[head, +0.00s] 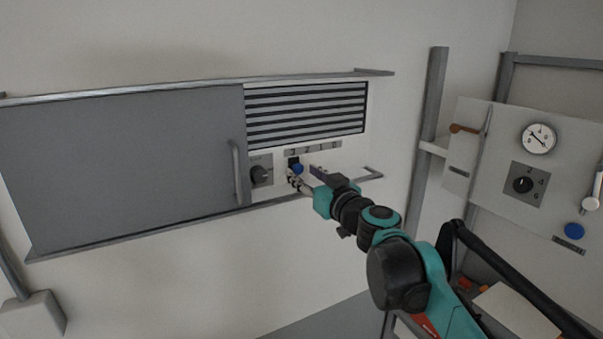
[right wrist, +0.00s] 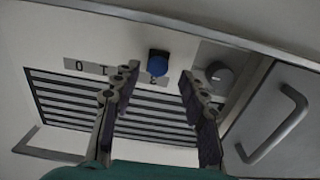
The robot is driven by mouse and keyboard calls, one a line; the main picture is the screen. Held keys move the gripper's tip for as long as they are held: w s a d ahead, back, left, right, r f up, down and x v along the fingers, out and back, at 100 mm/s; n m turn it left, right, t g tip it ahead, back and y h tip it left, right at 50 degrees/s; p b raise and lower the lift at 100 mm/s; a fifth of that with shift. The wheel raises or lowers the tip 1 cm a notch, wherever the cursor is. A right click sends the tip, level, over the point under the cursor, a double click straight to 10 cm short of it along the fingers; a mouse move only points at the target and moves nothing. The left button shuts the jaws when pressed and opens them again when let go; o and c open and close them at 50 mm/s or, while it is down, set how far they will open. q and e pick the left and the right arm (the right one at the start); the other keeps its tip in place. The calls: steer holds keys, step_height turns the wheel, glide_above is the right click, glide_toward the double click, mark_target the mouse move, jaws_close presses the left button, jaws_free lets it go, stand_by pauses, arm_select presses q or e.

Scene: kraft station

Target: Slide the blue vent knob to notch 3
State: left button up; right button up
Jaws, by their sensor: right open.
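The blue vent knob (head: 298,168) sits on a dark slider piece below the louvred vent (head: 306,115), near the left end of a grey marked strip (head: 313,148) in the head view. In the right wrist view the blue knob (right wrist: 157,65) shows between and beyond the two fingers. My right gripper (head: 303,175) is open at the knob, with no finger visibly closed on it. In the right wrist view my right gripper (right wrist: 160,76) has a gap on each side of the knob. A finger covers part of the strip (right wrist: 88,67), so notch 3 cannot be read. My left gripper is not in view.
A dark rotary knob (head: 261,174) and a grey door with a handle (head: 237,172) lie just left of the vent knob. A ledge rail (head: 374,174) runs below. A panel with a gauge (head: 539,138) and a grey post (head: 431,140) stand at right.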

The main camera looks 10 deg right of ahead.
steer(key=v, duration=1)
steer(key=shift+a, duration=0.15)
steer(key=shift+s+r, duration=0.1)
steer(key=s+a+f+g+b, duration=0.1)
steer(key=s+f+g+b, duration=0.15)
steer(key=f+b, duration=0.65)
steer(key=s+a+f+g+b, duration=0.1)
steer(key=s+a+f+b, duration=0.2)
steer(key=f, duration=1.2)
steer(key=s+f+g+b, duration=0.2)
steer(key=s+f+b, duration=0.2)
steer(key=f+b, duration=0.55)
steer(key=s+d+f+m+g+h+b, duration=0.1)
steer(key=s+d+f+h+b, duration=0.1)
steer(key=f, duration=1)
steer(key=s+d+f+m+g+h+b, duration=0.1)
steer(key=s+f+b, duration=0.4)
steer(key=f, duration=0.8)
steer(key=s+d+f+m+g+h+b, duration=0.2)
steer(key=f+b, duration=0.5)
steer(key=f, duration=0.5)
steer(key=s+d+h, duration=0.1)
steer(key=s+d, duration=0.1)
steer(key=d, duration=0.1)
steer(key=shift+d+f, duration=0.2)
steer(key=shift+d, duration=0.05)
